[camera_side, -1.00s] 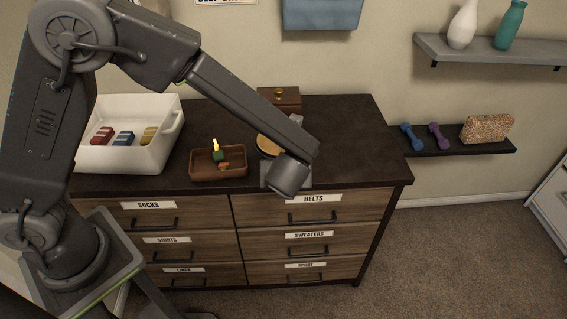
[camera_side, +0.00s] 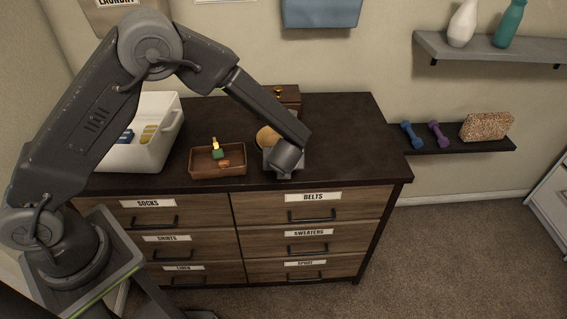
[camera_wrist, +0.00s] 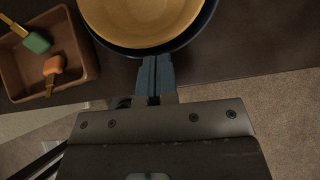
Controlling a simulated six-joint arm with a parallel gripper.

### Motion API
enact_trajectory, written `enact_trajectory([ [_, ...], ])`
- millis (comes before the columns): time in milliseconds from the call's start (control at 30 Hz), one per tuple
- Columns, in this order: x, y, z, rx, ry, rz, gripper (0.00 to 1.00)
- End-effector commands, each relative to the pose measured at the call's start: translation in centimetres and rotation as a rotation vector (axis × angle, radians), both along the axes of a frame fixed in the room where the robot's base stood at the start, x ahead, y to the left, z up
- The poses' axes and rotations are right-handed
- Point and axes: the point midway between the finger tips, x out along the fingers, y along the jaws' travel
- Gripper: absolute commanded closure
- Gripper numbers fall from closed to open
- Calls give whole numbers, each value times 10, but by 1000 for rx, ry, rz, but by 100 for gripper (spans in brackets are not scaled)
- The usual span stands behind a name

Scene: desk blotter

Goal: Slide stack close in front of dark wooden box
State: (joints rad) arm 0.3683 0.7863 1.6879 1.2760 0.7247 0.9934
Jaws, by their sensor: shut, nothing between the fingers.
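The stack (camera_wrist: 140,15) is a yellow bowl nested in a dark blue bowl (camera_wrist: 204,24), upright on the dresser top. In the side view the stack (camera_side: 266,138) is partly hidden behind my arm. The dark wooden box (camera_side: 290,96) with a brass knob stands behind it, near the wall, with a small gap that my arm partly covers. My gripper (camera_wrist: 154,65) is shut and empty, its fingertips at the near rim of the blue bowl, seemingly touching it. In the side view my gripper (camera_side: 280,166) is on the front side of the stack.
A brown tray (camera_side: 205,173) with small green and orange brushes sits left of the stack. A white bin (camera_side: 150,160) stands farther left. The dresser top (camera_side: 350,135) is clear on the right; its front edge is close behind my gripper.

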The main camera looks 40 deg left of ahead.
Motion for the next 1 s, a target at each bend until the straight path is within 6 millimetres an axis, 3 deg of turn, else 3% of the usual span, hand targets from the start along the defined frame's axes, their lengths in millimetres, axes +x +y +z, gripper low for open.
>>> enact_trajectory([
  [300, 3, 2, 0, -1, 0, 1, 100],
  [700, 62, 58, 0, -2, -1, 4, 100],
  [1000, 69, 64, -1, 0, 2, 0, 100],
])
